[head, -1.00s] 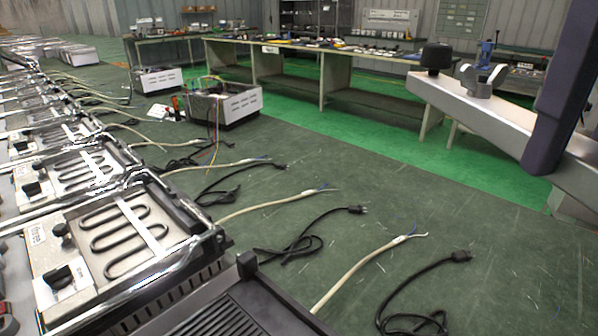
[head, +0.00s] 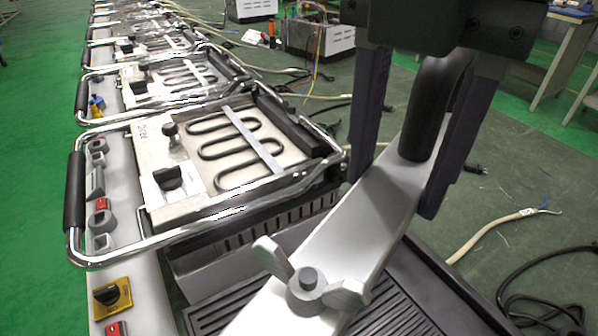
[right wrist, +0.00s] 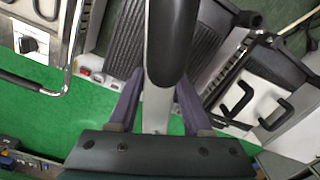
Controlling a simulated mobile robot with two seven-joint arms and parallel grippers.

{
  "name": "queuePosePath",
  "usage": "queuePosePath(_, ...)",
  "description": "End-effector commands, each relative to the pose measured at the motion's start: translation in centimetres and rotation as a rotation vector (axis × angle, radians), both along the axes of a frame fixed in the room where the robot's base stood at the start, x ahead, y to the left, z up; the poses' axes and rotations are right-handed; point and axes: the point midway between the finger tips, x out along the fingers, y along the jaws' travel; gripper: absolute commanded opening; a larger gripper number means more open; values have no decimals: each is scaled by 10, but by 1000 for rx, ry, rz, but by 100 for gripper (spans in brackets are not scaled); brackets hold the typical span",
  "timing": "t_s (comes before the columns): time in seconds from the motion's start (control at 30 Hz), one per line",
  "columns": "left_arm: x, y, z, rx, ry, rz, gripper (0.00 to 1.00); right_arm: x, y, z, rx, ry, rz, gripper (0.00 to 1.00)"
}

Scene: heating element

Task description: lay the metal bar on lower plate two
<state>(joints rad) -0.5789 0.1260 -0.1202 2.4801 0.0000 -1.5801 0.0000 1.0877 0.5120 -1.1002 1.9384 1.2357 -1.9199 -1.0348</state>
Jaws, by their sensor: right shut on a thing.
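The silver metal bar (head: 372,212) has an upright black handle (head: 432,105) and a wing nut at its near end. My right gripper (head: 398,185) has its two dark fingers on either side of the bar by the handle and is shut on it. The bar is held above a black ribbed plate (head: 385,292), partly covering it; I cannot tell whether they touch. The right wrist view also shows the bar (right wrist: 157,105) between the fingers and the ribbed plate (right wrist: 200,35). No label for plate two can be read. My left gripper is not in view.
A unit (head: 225,150) with an exposed heating coil and a thin strip across it stands behind the ribbed plate. Its chrome frame and black handle (head: 74,190) stick out left. More such units recede behind. Cables (head: 495,232) lie on the green floor at right.

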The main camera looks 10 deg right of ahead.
Motion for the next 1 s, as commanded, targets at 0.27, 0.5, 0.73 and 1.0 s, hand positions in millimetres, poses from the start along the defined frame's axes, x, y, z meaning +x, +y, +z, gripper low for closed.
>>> queuePosePath(0.27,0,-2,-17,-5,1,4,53,-6,12,-27,11,1,368,0)
queuePosePath(0.5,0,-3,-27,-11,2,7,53,-8,12,-76,11,7,404,0)
queuePosePath(0.73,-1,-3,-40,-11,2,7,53,-8,12,-144,10,6,403,0)
queuePosePath(1.0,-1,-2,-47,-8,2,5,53,-7,13,-184,12,1,405,0)
